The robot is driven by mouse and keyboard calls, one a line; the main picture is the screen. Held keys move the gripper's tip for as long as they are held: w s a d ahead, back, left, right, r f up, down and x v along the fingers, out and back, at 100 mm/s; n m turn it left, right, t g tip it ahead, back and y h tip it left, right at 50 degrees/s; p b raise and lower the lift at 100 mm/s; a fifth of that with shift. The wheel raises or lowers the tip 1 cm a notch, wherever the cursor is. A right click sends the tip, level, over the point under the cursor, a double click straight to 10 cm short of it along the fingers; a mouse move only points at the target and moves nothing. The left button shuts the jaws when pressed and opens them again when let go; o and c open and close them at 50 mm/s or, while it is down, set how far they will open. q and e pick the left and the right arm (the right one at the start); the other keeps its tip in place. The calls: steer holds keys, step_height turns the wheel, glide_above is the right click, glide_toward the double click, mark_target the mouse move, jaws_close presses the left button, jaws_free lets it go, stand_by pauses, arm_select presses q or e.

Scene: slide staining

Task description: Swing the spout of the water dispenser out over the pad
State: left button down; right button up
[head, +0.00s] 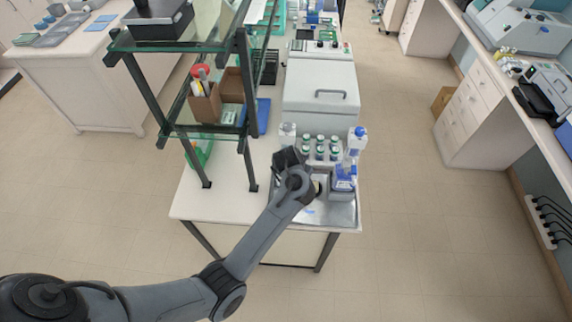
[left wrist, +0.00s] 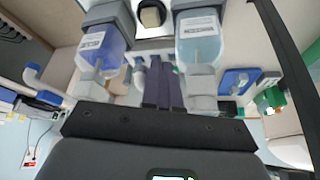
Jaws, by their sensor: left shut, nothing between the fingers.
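In the left wrist view a dispenser with clear contents and a white label (left wrist: 200,45), apparently the water one, stands right of centre; its pale neck (left wrist: 203,82) shows, but I cannot make out its spout's direction. In the head view my left gripper (head: 290,160) hides much of the clear dispenser. I cannot identify the pad for certain.
A metal tray (head: 342,212) lies at the table's near end. Several green-and-white capped jars (head: 320,150) stand behind it. A glass shelf unit (head: 195,130) rises at left. A tan block (left wrist: 150,16) sits beyond the fingers. A grey-white machine (head: 320,95) stands farther back.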

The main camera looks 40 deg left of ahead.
arm_select(q)
steer(key=shift+w+d, duration=0.2)
steer(key=shift+w, duration=0.15)
steer(key=shift+w+d, duration=0.25)
steer(key=shift+w, duration=0.55)
steer(key=shift+w+d, duration=0.1)
steer(key=shift+w, duration=0.05)
steer(key=shift+w+d+b, duration=0.2)
steer(key=shift+w+b, duration=0.35)
steer(key=shift+w, duration=0.6)
